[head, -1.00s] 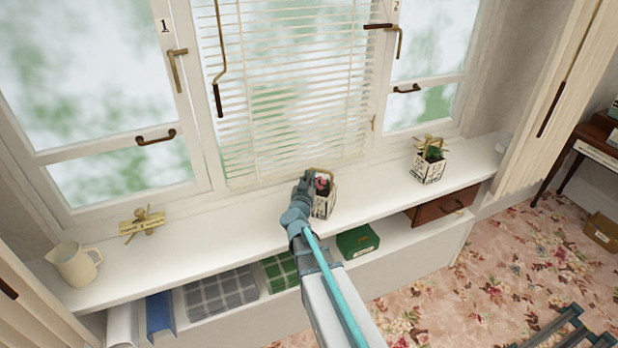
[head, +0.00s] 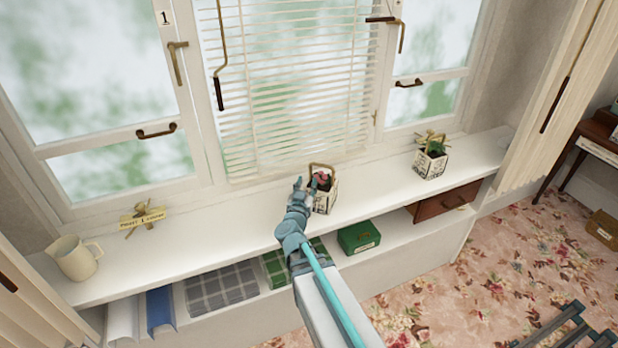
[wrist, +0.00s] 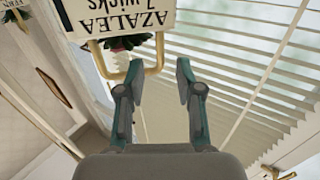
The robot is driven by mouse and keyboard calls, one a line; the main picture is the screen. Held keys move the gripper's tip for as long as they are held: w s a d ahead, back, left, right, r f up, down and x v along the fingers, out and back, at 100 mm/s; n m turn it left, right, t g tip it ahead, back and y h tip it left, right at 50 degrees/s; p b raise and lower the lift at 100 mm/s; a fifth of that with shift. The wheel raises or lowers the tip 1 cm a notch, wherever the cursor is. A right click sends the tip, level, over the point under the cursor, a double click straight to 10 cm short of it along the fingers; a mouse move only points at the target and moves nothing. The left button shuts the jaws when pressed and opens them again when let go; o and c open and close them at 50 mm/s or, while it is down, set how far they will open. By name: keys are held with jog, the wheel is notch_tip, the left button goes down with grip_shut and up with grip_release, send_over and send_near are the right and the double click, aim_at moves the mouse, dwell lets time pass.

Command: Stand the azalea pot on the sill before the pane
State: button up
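The azalea pot (head: 324,199) stands upright on the white sill (head: 226,222), in front of the middle pane (head: 285,90) with its white blind. It is a small pale planter with a red bloom and a gold hoop handle. In the wrist view its label (wrist: 122,18) reads AZALEA upside down, and the handle (wrist: 134,62) reaches near my fingers. My gripper (head: 303,184) is just left of the pot in the head view. In the wrist view my gripper (wrist: 155,80) is open, its two fingers apart with nothing between the pads.
A similar pot with green leaves (head: 432,158) stands right on the sill. Window handles and a blind crank (head: 219,92) jut out above. The sill between sign and azalea pot is clear.

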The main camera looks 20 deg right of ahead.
jog(key=shift+p+v, duration=1.45)
jog(key=shift+v, duration=1.05)
